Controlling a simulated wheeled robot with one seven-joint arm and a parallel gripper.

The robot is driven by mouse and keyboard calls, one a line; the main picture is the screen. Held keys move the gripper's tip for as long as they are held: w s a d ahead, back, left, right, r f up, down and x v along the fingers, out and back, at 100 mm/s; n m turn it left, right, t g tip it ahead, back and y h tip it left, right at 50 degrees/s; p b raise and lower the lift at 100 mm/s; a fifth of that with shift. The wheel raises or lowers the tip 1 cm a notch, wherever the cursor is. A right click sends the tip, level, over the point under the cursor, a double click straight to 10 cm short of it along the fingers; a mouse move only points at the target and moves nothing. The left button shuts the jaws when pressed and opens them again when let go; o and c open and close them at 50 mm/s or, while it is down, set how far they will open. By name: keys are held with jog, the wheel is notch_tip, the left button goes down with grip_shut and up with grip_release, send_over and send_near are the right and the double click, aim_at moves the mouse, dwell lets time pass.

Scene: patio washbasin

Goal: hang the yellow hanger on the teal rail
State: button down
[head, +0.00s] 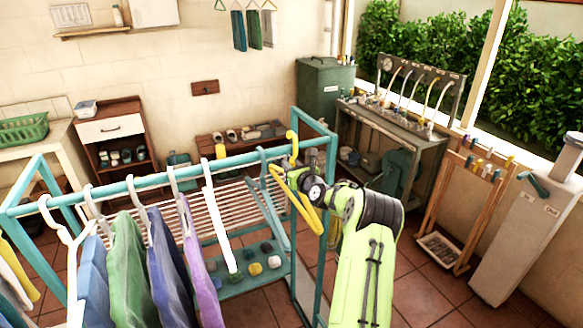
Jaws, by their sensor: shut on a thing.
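The yellow hanger (309,216) is in my gripper (302,174), which is shut on it near the top. Its hook (294,143) points up at the right end of the teal rail (232,161) and overlaps the rail in the picture. I cannot tell whether the hook is over the rail, touching it, or only in front of it. The hanger's body slants down to the right below the gripper. The fingertips are partly hidden by the wrist.
White hangers and hung clothes, such as a green garment (128,270) and a purple one (200,270), fill the rail's left and middle. An empty white hanger (219,220) and a teal hanger (266,190) hang nearer the right end. The rack's teal end frame (315,122) stands close by.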

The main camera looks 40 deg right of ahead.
jog(key=shift+f, duration=0.1)
jog(key=shift+f+b, duration=0.95)
jog(key=shift+f, duration=0.3)
jog(key=c, duration=0.9)
grip_release()
jog(key=shift+r, duration=0.1)
jog(key=shift+s, duration=0.1)
jog(key=b+v, duration=0.1)
jog(key=v, duration=0.3)
jog(key=b+v, duration=0.1)
jog(key=v, duration=0.3)
jog(key=f+b+v, duration=0.1)
jog(key=v, duration=0.3)
jog(key=shift+f, duration=0.15)
